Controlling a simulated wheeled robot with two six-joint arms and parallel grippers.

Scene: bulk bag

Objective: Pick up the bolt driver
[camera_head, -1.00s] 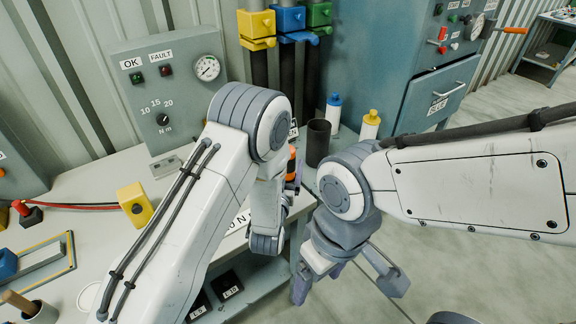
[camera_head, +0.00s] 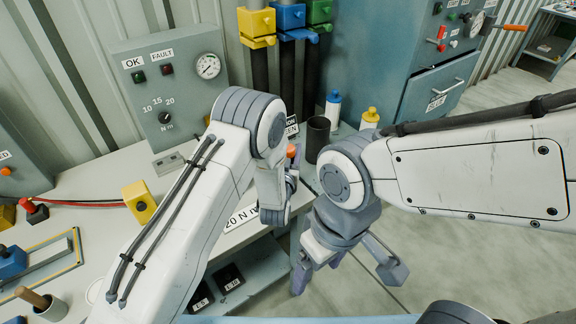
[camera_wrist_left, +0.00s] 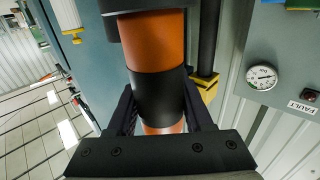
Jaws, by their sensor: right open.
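The bolt driver (camera_wrist_left: 160,95), an orange and black cylinder, stands between the two dark fingers of my left gripper (camera_wrist_left: 160,110) in the left wrist view. The fingers meet its black band from both sides. In the head view only a small orange part of the bolt driver (camera_head: 291,151) shows beside my left wrist, which hides most of it and of the left gripper. My right gripper (camera_head: 318,272) is open and empty, pointing down in front of the bench, lower than the left one.
A dark cup (camera_head: 318,138), a blue-capped bottle (camera_head: 333,108) and a yellow-capped bottle (camera_head: 369,118) stand behind my arms. A control panel (camera_head: 165,95) with a gauge is at the back left. A yellow block (camera_head: 139,202) sits on the bench (camera_head: 110,185). Floor at right is clear.

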